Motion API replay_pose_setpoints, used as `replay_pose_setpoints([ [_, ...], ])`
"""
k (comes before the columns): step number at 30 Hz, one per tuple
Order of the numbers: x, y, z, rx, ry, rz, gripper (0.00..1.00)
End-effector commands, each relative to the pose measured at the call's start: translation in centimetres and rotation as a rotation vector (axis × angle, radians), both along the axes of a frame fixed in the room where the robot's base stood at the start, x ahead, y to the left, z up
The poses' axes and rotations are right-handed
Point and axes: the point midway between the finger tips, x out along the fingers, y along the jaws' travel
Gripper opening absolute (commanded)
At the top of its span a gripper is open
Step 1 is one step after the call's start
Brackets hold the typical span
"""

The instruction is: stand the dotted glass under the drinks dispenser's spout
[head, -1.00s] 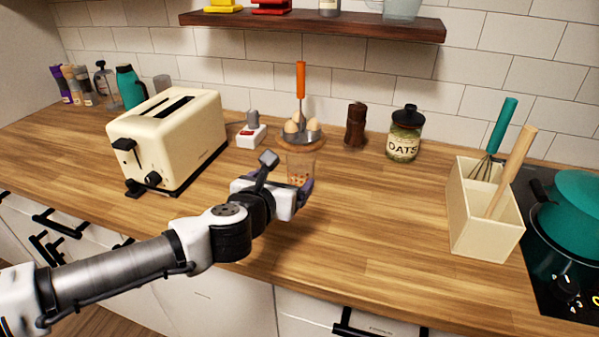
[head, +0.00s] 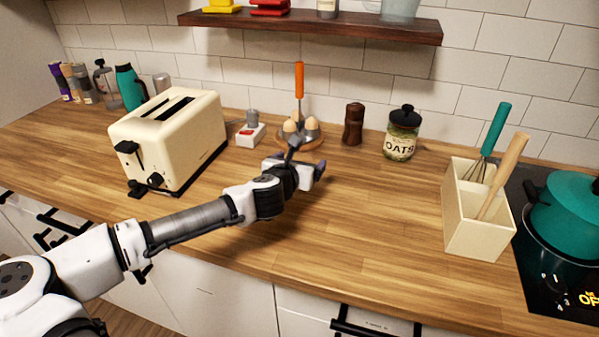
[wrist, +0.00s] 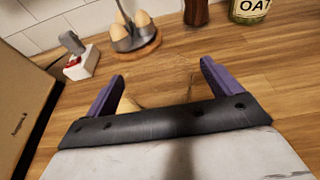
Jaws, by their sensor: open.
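My gripper (head: 300,168) is low over the wooden counter in front of the egg holder, its jaws open. In the wrist view its two purple fingers (wrist: 162,73) stand apart. A faint clear outline between and just beyond the fingers looks like the dotted glass (wrist: 165,80); its dots are not clear there. I cannot tell whether a finger touches it. In the head view my gripper hides the glass. The drinks dispenser and its spout are in neither view.
A cream toaster (head: 168,140) stands to the left. The egg holder (head: 300,135), a brown mill (head: 353,125) and an oats jar (head: 402,135) stand behind. A utensil box (head: 478,220) and teal pot (head: 572,210) are at right. The counter (head: 375,215) between is clear.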

Motion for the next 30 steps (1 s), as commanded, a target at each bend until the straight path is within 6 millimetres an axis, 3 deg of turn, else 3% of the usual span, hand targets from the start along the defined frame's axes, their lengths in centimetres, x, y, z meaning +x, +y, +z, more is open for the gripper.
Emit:
replay_pose_setpoints([
  [8,0.26,-0.06,-0.16,0.001,0.0,0.001,0.88],
  [21,0.24,-0.07,-0.07,0.001,-0.001,0.0,0.31],
  [30,0.32,-0.19,0.3,0.002,-0.002,-0.001,0.31],
])
